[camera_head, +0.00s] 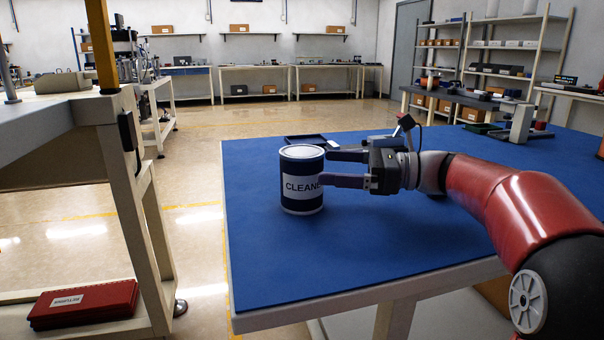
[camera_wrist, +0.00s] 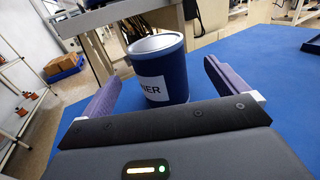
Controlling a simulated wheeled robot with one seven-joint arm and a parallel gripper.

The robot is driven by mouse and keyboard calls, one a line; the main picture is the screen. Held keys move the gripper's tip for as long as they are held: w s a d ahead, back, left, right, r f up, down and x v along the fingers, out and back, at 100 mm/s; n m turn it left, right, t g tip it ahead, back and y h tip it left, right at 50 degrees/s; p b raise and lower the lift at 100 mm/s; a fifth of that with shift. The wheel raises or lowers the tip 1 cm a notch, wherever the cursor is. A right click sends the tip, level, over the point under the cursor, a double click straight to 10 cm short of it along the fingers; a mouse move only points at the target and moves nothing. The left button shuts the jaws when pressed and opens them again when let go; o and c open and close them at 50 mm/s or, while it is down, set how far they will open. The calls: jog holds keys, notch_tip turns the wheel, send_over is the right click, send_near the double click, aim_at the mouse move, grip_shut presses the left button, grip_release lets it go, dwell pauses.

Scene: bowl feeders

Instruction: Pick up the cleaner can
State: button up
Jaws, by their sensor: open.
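The cleaner can (camera_head: 301,202) is a dark blue cylinder with a pale rim and a white label. It stands upright on the blue mat of the table (camera_head: 262,262). In the wrist view the can (camera_wrist: 172,72) stands ahead of my gripper, between the lines of the two fingers. My gripper (camera_head: 330,168) is open and level, reaching in from the right. Its near fingertip overlaps the can's right edge in the head view; I cannot tell whether it touches. My gripper also shows in the wrist view (camera_wrist: 158,78) with nothing held.
A dark shallow tray (camera_head: 304,140) lies behind the can on the mat. A workbench (camera_head: 60,112) stands to the left across a gap, with a red box (camera_head: 84,303) on its lower shelf. The mat in front of the can is clear.

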aim_at(302, 164)
jog(key=a, duration=0.6)
jog(key=shift+w+a+b, duration=0.3)
jog(key=shift+w+b, duration=0.05)
jog(key=shift+w, duration=0.05)
jog(key=c, duration=1.4)
